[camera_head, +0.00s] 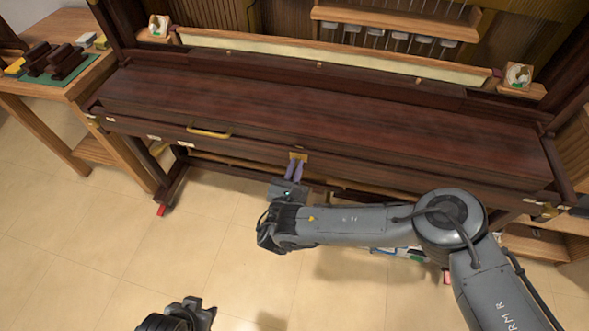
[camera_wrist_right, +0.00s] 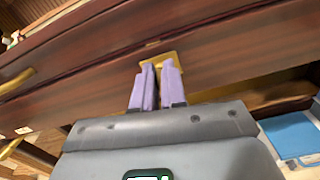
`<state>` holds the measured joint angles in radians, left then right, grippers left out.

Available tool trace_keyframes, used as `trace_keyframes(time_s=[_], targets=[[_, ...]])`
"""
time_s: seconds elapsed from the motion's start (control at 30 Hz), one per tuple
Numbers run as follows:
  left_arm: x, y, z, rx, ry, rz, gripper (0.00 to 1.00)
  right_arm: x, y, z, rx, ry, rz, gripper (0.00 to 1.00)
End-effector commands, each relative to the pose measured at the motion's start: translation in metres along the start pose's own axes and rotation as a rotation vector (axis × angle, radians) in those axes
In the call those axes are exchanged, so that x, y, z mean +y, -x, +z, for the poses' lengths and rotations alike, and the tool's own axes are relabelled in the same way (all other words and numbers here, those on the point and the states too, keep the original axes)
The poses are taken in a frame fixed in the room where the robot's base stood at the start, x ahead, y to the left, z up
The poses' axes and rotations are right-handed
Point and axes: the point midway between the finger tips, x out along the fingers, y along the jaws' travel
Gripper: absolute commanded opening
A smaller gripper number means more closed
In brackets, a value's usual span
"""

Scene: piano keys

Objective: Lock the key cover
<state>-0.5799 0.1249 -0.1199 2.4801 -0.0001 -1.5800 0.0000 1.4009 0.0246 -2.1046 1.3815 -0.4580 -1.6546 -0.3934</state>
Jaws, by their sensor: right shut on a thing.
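The dark red-brown key cover (camera_head: 330,112) is closed and lies flat across the piano. A brass lock plate (camera_head: 300,156) sits on its front edge; it also shows in the right wrist view (camera_wrist_right: 176,57). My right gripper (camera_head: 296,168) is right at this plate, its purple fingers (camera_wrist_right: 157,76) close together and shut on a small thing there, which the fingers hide. I take it to be the lock's key. My left gripper (camera_head: 193,309) is low in the head view, well away from the cover, partly cut off; its fingers are unclear.
A brass handle (camera_head: 210,131) is on the cover's front, left of the lock. A wooden side table (camera_head: 60,90) with dark blocks on a green mat stands at the left. A cream strip (camera_head: 330,59) runs behind the cover. The tiled floor (camera_head: 100,250) in front is mostly clear.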

Motion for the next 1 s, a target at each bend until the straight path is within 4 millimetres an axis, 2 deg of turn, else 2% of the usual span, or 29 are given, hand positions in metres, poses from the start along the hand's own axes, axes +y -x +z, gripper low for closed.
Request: trace_keyframes(time_s=[0.57,1.0], targets=[[0.004,-0.037,0.011,0.001,0.009,0.007,0.38,-0.008,-0.001,-0.006,0.000,-0.531,-0.001,0.00],[0.004,-0.079,0.025,0.000,0.001,0.001,0.38,-0.012,-0.001,-0.012,0.000,-0.950,-0.001,0.00]])
